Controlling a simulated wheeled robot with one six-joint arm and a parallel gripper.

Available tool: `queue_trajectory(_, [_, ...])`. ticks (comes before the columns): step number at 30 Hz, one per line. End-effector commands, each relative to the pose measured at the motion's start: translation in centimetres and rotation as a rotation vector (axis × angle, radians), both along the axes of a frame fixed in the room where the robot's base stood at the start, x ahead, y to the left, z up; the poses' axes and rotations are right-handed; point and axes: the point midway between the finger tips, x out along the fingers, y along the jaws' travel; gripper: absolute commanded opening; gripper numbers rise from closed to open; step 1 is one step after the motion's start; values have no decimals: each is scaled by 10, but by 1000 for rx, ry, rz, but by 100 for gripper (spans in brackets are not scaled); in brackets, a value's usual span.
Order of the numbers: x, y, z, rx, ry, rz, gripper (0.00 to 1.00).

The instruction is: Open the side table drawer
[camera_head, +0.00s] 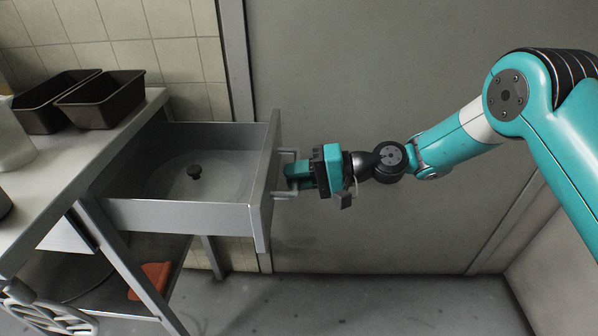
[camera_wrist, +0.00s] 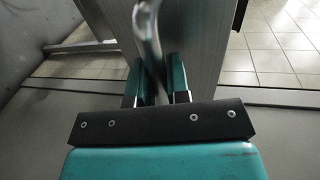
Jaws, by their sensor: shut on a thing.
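The side table drawer (camera_head: 180,218) is pulled well out of the table, and its inside shows in the head view. The drawer front faces right and carries a metal bar handle (camera_head: 287,156). My gripper (camera_head: 293,175) is at this handle, shut on its bar. In the wrist view the handle (camera_wrist: 147,30) runs down between the two teal fingers, close to the grey drawer front (camera_wrist: 190,40). The fingertips are partly hidden by the handle and the gripper body.
The side table (camera_head: 85,150) holds two dark loaf tins (camera_head: 105,103) at the back. An orange-brown item (camera_head: 152,279) lies on its lower shelf. A grey wall or door panel stands behind my arm. The floor (camera_head: 380,305) to the right of the drawer is clear.

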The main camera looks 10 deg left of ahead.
Motion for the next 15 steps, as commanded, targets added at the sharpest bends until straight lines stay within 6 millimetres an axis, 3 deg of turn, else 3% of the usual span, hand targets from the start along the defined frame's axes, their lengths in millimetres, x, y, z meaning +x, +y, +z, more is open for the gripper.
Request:
queue_trajectory(9, [-1,1,0,-1,1,5,0])
queue_trajectory(10, [-1,0,0,-1,1,4,21])
queue_trajectory(12, [-1,0,0,0,1,3,37])
queue_trajectory(15, [0,0,0,0,0,2,41])
